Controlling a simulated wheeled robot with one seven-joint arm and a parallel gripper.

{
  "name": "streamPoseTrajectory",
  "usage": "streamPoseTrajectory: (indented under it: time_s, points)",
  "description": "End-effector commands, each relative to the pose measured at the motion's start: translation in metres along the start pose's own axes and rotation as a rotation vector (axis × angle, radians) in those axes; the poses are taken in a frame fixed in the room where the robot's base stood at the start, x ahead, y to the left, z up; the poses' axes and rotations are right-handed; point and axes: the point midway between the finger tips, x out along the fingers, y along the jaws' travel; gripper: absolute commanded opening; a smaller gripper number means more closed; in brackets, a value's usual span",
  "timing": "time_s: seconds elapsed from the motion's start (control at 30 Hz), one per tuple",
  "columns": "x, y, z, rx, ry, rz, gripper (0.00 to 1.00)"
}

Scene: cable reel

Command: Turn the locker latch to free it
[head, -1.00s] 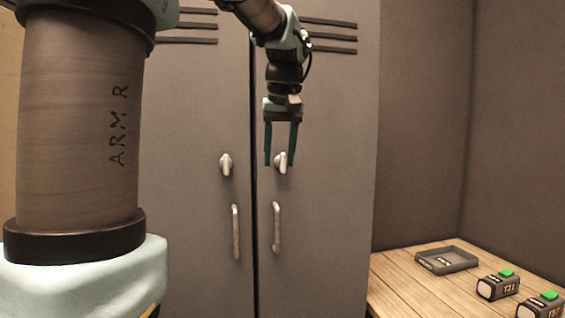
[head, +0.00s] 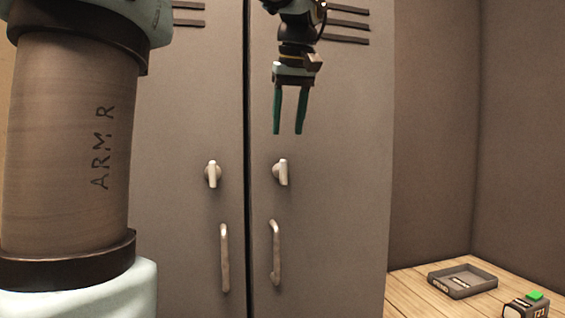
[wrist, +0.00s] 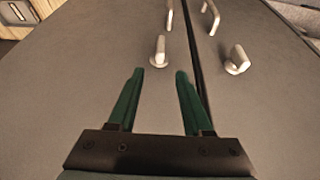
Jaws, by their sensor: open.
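The grey locker (head: 330,230) has two doors, each with a pale latch knob above a vertical handle. The right latch (head: 282,172) and the left latch (head: 213,174) both show upright grips. My gripper (head: 288,132) is open and empty, with green fingers pointing down, above the right latch and apart from it. In the wrist view my gripper (wrist: 159,74) points toward one latch (wrist: 159,52), which lies just beyond the fingertips, roughly between them. The other latch (wrist: 238,60) is across the door seam, to the right in that view. No latch is hidden.
The right handle (head: 274,252) and left handle (head: 225,258) stick out below the latches. A wooden table (head: 405,296) at lower right bears a grey tray (head: 463,281) and a device with a green top (head: 527,306). The space before the doors is open.

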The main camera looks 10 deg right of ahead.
Motion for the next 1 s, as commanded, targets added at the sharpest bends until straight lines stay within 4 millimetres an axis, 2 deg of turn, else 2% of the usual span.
streamPoseTrajectory:
  time_s: [0.3, 0.5, 0.67, 0.93, 1.0]
  points:
    - [0.059, -0.001, 0.001, 0.000, -0.004, -0.003, 0.50]
    - [0.086, 0.000, 0.001, 0.000, -0.003, -0.002, 0.50]
    - [0.095, 0.000, 0.001, 0.000, -0.002, -0.001, 0.50]
    - [0.096, 0.000, 0.001, 0.000, -0.001, 0.000, 0.50]
    - [0.096, 0.000, 0.001, 0.000, -0.001, 0.000, 0.43]
